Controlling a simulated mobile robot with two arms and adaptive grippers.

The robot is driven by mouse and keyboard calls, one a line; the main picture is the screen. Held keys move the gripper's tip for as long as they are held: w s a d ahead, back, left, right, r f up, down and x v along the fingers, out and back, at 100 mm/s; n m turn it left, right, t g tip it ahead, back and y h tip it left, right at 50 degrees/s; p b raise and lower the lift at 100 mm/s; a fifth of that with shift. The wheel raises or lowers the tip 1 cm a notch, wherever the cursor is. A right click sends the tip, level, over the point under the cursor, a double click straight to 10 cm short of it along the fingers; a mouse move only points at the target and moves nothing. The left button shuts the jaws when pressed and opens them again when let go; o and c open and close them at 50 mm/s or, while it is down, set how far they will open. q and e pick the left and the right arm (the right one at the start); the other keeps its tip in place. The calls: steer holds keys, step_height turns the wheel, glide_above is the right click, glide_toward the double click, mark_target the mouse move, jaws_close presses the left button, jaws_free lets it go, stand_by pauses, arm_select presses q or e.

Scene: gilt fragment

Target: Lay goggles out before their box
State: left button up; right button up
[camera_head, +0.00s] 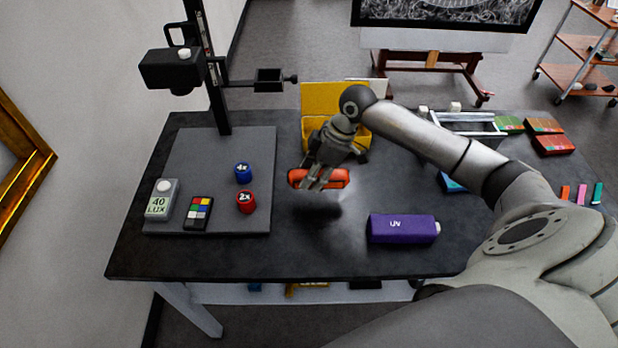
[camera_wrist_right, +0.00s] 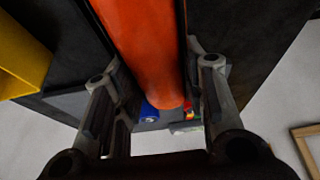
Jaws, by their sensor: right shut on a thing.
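The orange goggles (camera_head: 333,178) are held by my right gripper (camera_head: 318,178) above the dark table, with a shadow on the tabletop below them. In the right wrist view the orange goggles (camera_wrist_right: 145,50) run between the two fingers of the gripper (camera_wrist_right: 160,100). The yellow box (camera_head: 333,97) stands open behind the goggles, its lid raised. My right gripper and forearm hide part of it. A yellow piece of it also shows at the left of the right wrist view (camera_wrist_right: 22,62). My left gripper is not in view.
A purple UV box (camera_head: 400,229) lies right of the goggles. On the grey stand base (camera_head: 215,145) at left are a blue 4x cap (camera_head: 243,173), a red 2x cap (camera_head: 246,201), a colour chart (camera_head: 198,212) and a lux meter (camera_head: 160,199). The table between the goggles and the front edge is clear.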

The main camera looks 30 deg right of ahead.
steer(key=shift+w+f, duration=1)
steer(key=shift+f, duration=0.2)
step_height(320, 180, down, 2)
steer(key=shift+f+p, duration=0.1)
steer(key=shift+p, duration=0.7)
steer(key=shift+d+f, duration=0.1)
steer(key=shift+f, duration=0.45)
steer(key=shift+f, duration=0.1)
steer(key=o, duration=1)
